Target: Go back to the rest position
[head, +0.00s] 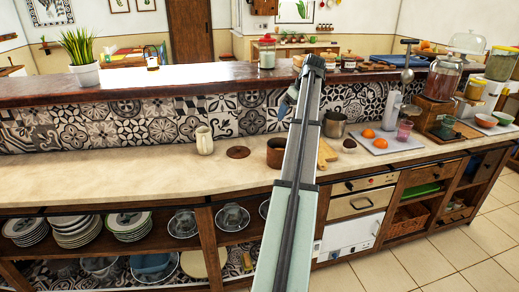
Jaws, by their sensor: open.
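My arm reaches up from the bottom of the head view across the counter, its upper end over the raised wooden ledge. My gripper (284,110) shows in part just left of the arm, small and dark, in front of the patterned tiles. It is open, and I see nothing held in it. The arm link hides part of it.
The counter (100,175) is clear on the left. A cream mug (204,141), a brown pot (275,153), a cutting board (326,152) and a metal pot (334,124) stand near the arm. The ledge (150,88) carries a potted plant (80,55) and a jar (267,53).

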